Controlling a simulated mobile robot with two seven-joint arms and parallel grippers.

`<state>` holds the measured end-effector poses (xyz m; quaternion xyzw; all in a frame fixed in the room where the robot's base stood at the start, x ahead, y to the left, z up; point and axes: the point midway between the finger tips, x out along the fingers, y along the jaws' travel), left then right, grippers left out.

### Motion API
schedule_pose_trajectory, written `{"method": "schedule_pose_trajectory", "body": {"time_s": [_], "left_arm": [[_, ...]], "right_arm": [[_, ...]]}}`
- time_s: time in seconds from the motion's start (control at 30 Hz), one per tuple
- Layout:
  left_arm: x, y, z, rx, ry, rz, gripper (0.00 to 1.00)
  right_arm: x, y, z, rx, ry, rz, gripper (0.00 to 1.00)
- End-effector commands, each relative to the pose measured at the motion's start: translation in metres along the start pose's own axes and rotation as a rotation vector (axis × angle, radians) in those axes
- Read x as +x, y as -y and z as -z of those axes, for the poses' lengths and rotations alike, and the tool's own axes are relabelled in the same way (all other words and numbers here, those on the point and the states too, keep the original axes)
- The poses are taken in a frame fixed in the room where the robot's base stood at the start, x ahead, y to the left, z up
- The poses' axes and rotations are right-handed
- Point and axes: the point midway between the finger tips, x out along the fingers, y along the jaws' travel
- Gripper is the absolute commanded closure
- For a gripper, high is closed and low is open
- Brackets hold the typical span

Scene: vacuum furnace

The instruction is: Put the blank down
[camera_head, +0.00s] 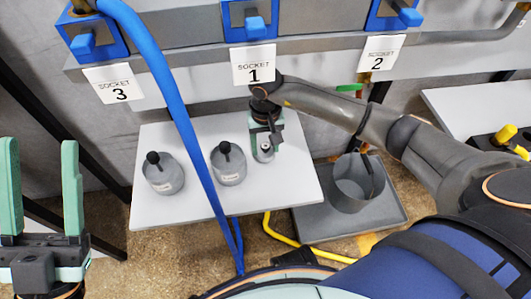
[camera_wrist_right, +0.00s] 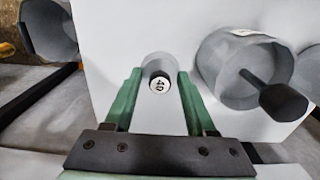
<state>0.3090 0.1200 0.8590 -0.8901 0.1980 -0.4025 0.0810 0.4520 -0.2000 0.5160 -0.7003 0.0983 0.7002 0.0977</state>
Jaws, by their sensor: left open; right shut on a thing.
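The blank (camera_head: 264,153) is a small grey cylinder with a white round marked top, at the right part of the white table (camera_head: 205,204) in the head view. My right gripper (camera_head: 264,138) points down and is shut on it. In the right wrist view the blank (camera_wrist_right: 159,84) sits between the green fingers of the right gripper (camera_wrist_right: 160,100). It is upright at or just above the tabletop; I cannot tell whether it touches. My left gripper (camera_head: 40,185) is open and empty at the far left, away from the table.
Two grey canisters with black knobs, one at left (camera_head: 163,176) and one nearer the blank (camera_head: 228,166), stand on the table. A grey bucket (camera_head: 345,195) stands on a grey tray (camera_head: 395,214). A blue hose (camera_head: 170,85) crosses in front.

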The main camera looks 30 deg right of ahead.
Motion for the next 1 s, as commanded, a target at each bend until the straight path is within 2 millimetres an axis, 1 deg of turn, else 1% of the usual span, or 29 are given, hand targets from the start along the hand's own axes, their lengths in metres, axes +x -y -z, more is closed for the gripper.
{"method": "schedule_pose_trajectory", "body": {"time_s": [0.03,0.1,0.2,0.47,0.6,0.63,0.87,1.0], "left_arm": [[-0.005,-0.003,-0.005,0.002,0.000,-0.002,0.43],[-0.009,-0.005,-0.009,0.008,0.003,-0.005,0.43],[-0.013,-0.008,-0.014,0.011,0.008,-0.008,0.43],[-0.011,-0.008,-0.013,0.011,0.012,-0.009,0.43],[-0.014,-0.010,-0.017,0.012,0.013,-0.008,0.43],[-0.013,-0.009,-0.016,0.012,0.013,-0.007,0.43],[-0.013,-0.009,-0.015,0.010,0.014,-0.002,0.43],[-0.013,-0.009,-0.015,0.009,0.014,-0.002,0.43]], "right_arm": [[0.011,0.001,0.000,0.001,0.003,0.001,1.00],[0.025,0.000,-0.001,0.001,0.004,0.000,1.00],[0.036,0.001,0.000,0.002,0.002,0.001,1.00],[0.035,0.000,0.000,0.001,-0.001,0.000,1.00],[0.040,0.000,0.001,0.001,-0.002,0.000,1.00],[0.038,0.000,0.000,0.001,-0.001,0.000,0.41],[0.038,0.000,0.000,0.001,-0.001,0.000,0.15],[0.038,0.000,0.000,0.001,-0.001,0.000,0.14]]}}
